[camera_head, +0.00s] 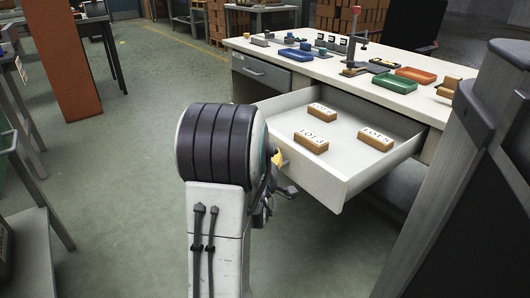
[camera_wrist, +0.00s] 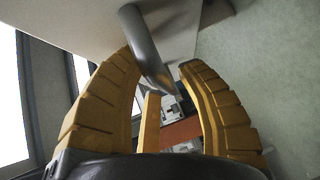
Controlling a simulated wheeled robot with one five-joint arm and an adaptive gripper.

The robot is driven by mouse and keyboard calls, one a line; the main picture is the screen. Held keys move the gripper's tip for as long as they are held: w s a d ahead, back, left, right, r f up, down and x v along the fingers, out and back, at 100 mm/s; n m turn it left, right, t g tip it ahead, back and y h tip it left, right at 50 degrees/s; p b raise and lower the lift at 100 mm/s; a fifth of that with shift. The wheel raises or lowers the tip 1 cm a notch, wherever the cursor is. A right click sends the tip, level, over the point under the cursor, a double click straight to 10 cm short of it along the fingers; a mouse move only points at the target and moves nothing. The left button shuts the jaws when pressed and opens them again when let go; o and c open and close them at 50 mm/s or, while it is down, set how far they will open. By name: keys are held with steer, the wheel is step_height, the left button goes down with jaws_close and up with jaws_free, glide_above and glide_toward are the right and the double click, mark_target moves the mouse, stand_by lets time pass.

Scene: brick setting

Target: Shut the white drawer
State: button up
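The white drawer (camera_head: 330,185) is pulled far out of the workbench, toward the left. Three brown blocks with lettered white labels (camera_head: 375,139) lie inside it. My gripper (camera_head: 281,168) is at the outer side of the drawer's front, partly hidden behind my own arm. In the wrist view, my yellow fingers (camera_wrist: 157,60) are spread apart. A grey metal bar (camera_wrist: 148,45), seemingly the drawer's handle, runs between them, with the pale drawer front (camera_wrist: 85,22) behind it. I cannot tell whether a finger touches the bar.
The workbench (camera_head: 335,66) carries a green tray (camera_head: 394,83), an orange tray (camera_head: 416,75) and several small parts. A grey shut drawer (camera_head: 262,72) is beside the open one. An orange panel (camera_head: 68,65) stands at the far left. Green floor (camera_head: 115,190) left of my arm is clear.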

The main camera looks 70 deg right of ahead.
steer(key=shift+o, duration=0.3)
jaws_close()
stand_by(0.3)
